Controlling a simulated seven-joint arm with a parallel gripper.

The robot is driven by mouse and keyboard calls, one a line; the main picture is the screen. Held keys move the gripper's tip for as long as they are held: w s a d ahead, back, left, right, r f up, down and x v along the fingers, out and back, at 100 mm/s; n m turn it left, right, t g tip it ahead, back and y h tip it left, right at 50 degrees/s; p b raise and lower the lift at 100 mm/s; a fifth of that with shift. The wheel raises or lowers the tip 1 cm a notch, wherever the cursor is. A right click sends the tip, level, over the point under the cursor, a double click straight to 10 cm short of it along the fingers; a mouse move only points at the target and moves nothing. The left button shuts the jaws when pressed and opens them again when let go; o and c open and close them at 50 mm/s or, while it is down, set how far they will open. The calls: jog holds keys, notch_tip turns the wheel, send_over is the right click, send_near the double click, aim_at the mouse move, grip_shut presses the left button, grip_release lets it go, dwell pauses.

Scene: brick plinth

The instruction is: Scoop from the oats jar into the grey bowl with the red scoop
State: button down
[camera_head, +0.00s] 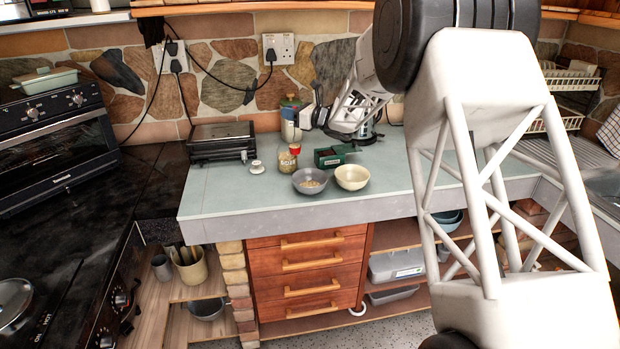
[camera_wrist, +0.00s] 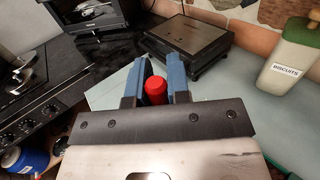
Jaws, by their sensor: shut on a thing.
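The grey bowl (camera_head: 310,187) stands near the counter's front edge with a little pale, grainy stuff in it. A small labelled jar (camera_head: 287,164), apparently the oats jar, stands behind it to the left. Its label is too small to read surely. A small red part (camera_head: 295,149) shows at the jar's top; I cannot tell whether it belongs to the scoop. In the wrist view my gripper (camera_wrist: 154,80) has its blue fingers shut on the red scoop (camera_wrist: 156,91), of which only a red end shows. The scoop's far part is hidden. I cannot make out the fingers in the head view.
A cream bowl (camera_head: 353,178) stands right of the grey bowl, and a dark green box (camera_head: 333,156) behind. A small white item (camera_head: 257,167) lies left of the jar. A black grill (camera_head: 221,142) and biscuits jar (camera_wrist: 289,62) stand farther back. The counter's front left is clear.

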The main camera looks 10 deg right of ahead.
jog(key=s+d+f+m+t+h, duration=0.1)
jog(key=s+f, duration=0.3)
jog(key=s, duration=0.4)
jog(key=shift+s+d+m+t+h, duration=0.3)
jog(key=shift+s+d+t+h, duration=0.1)
jog(key=shift+d, duration=0.15)
jog(key=shift+w+f, duration=0.1)
jog(key=shift+w, duration=0.05)
